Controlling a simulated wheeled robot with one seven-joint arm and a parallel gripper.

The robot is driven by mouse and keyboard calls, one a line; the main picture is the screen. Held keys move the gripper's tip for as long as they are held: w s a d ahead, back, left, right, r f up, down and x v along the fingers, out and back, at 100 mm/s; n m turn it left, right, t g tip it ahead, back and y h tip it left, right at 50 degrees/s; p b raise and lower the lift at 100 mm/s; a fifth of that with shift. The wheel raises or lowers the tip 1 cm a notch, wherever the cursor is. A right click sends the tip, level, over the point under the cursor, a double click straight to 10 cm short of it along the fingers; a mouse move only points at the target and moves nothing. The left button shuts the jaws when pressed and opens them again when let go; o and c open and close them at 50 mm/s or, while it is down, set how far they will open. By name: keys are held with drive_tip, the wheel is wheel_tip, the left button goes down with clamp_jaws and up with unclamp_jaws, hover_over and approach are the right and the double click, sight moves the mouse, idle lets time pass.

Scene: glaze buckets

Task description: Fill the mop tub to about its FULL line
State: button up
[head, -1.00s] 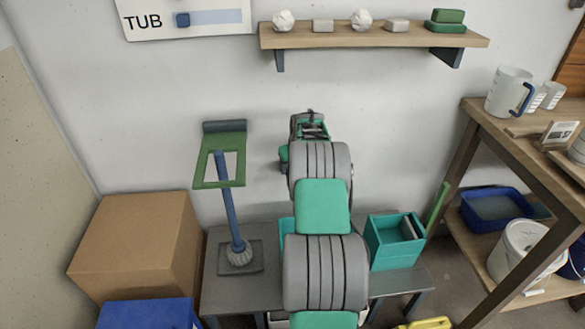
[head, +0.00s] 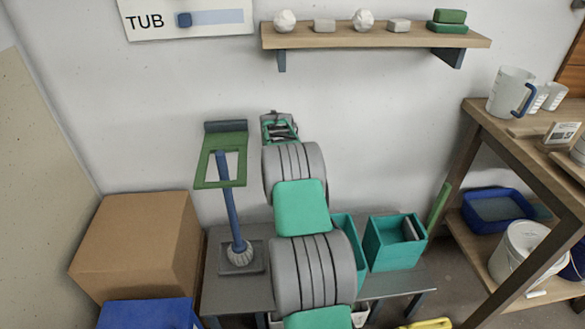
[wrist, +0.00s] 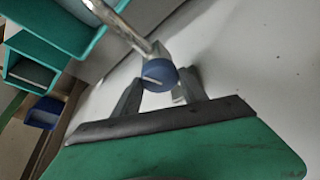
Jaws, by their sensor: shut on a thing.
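My gripper (wrist: 158,82) has its two grey fingers on either side of a round dark blue knob (wrist: 158,73) with a pale line across it. A metal pipe rises from beside the knob. In the head view my gripper (head: 279,122) is near the back wall, and my arm hides the knob and pipe. A teal tub (head: 344,250) stands on the grey bench, partly hidden behind my arm; it may be the mop tub. A teal tub also shows in the wrist view (wrist: 70,22). Its water level and FULL line are not visible.
A second teal box (head: 395,243) stands to the right. A green stand with a blue pole (head: 233,205) is at left, beside a cardboard box (head: 140,240). The wall sign reads TUB (head: 187,20). A wooden shelf (head: 375,37) hangs above; a workbench (head: 480,110) is at right.

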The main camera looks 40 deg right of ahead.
idle(0.3)
drive_tip(key=o, duration=1.4)
drive_tip(key=shift+r, duration=0.1)
drive_tip(key=v, duration=0.7)
drive_tip(key=shift+a+r+p, duration=0.15)
drive_tip(key=shift+r+p, duration=0.1)
drive_tip(key=shift+p, duration=0.1)
